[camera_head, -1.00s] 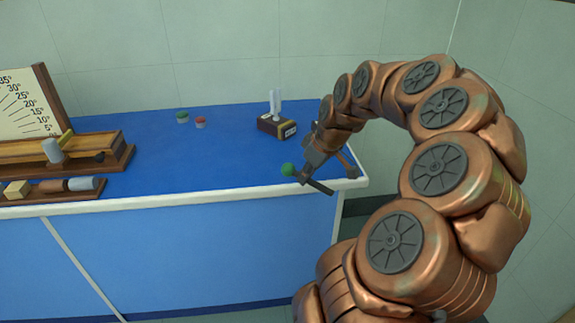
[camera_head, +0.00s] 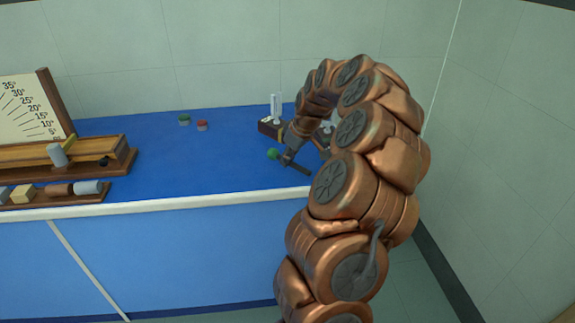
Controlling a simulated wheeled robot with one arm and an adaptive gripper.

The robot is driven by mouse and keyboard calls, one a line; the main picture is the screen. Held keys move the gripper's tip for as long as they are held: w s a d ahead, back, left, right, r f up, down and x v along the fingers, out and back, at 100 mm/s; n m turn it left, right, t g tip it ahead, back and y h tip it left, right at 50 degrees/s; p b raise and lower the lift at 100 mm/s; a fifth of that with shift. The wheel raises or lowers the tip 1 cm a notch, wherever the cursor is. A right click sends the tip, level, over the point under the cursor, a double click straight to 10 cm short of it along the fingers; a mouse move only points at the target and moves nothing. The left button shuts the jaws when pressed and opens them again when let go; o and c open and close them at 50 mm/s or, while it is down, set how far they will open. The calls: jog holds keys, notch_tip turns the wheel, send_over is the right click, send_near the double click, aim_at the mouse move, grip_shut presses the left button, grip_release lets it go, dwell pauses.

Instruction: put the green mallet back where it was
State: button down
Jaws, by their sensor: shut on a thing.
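The green mallet has a small round green head (camera_head: 272,154) and a thin dark handle (camera_head: 301,168). My gripper (camera_head: 287,159) is shut on its handle just behind the head. The mallet is tilted, with the head to the left and the handle running down to the right, over the blue bench top near its front right part. I cannot tell whether it touches the surface. A dark box (camera_head: 267,127) with a pale two-pronged fork (camera_head: 276,107) upright on it stands behind my gripper; my arm hides part of the box's right side.
The blue bench (camera_head: 200,172) has a pale front edge. A green-topped piece (camera_head: 184,119) and a red-topped piece (camera_head: 202,125) stand at the back. A wooden ramp (camera_head: 108,146) with an angle board (camera_head: 22,106) and a tray of blocks (camera_head: 65,198) fill the left. The middle is clear.

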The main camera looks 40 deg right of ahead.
aim_at(287, 175)
jog(key=shift+w, duration=0.25)
jog(key=shift+d+f, duration=0.1)
jog(key=shift+f, duration=0.15)
jog(key=shift+f+p, duration=0.6)
jog(key=shift+f, duration=0.95)
jog(key=shift+f, duration=0.15)
jog(key=c, duration=1.2)
grip_release()
jog(key=shift+o, duration=0.2)
